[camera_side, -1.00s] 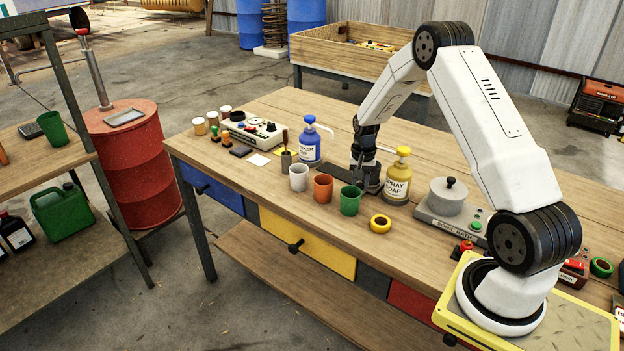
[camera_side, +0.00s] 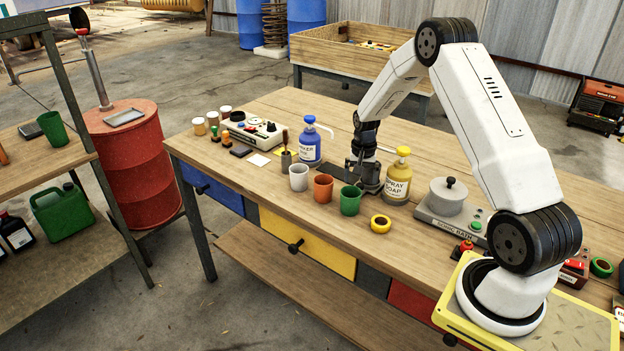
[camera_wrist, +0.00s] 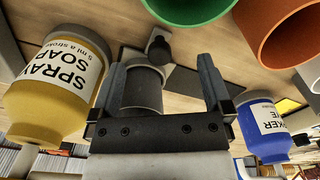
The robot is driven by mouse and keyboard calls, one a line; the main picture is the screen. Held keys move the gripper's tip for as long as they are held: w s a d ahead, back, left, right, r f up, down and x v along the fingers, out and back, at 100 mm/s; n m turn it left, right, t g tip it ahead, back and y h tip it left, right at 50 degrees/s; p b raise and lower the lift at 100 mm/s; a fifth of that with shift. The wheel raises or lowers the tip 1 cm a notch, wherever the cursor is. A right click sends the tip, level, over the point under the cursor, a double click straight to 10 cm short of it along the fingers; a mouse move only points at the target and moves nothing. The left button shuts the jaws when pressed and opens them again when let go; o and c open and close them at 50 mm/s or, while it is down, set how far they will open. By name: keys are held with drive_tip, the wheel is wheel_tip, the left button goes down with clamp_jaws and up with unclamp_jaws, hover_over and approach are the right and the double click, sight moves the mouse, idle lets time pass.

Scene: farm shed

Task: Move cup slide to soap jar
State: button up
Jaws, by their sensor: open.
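The cup slide shows as a dark flat track (camera_side: 322,174) on the bench behind the row of cups, with a grey cylinder (camera_wrist: 142,92) and a dark knob (camera_wrist: 158,45) in the wrist view. My gripper (camera_side: 366,184) is low over the track's right end. In the wrist view, my gripper (camera_wrist: 158,68) is open, with one finger on each side of the cylinder; the left finger is closer to it. Contact cannot be told. The soap jar (camera_side: 397,185), a yellow SPRAY SOAP pump bottle, stands close right of my gripper; it is at left in the wrist view (camera_wrist: 55,88).
White (camera_side: 299,177), orange (camera_side: 323,188) and green (camera_side: 350,200) cups stand in front of the track. A blue pump bottle (camera_side: 310,148) stands at its left. Yellow tape (camera_side: 381,223) and a sonic bath (camera_side: 447,205) are at the right. Bare bench (camera_side: 420,150) lies behind.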

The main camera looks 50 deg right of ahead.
drive_tip(key=shift+r, duration=3.45)
drive_tip(key=shift+a, duration=0.15)
drive_tip(key=s+a+r+n+t, duration=0.1)
drive_tip(key=s+a+r+n, duration=0.15)
drive_tip(key=a, duration=0.55)
drive_tip(key=s+a+r+n, duration=0.1)
drive_tip(key=a+n, duration=0.3)
drive_tip(key=a, duration=0.4)
drive_tip(key=s+a+n+t, duration=0.1)
drive_tip(key=s+a+n, duration=0.4)
drive_tip(key=s+a, duration=0.4)
drive_tip(key=a, duration=0.2)
drive_tip(key=shift+s+a+r+t, duration=0.3)
drive_tip(key=shift+s+r, duration=0.1)
drive_tip(key=shift+n, duration=0.25)
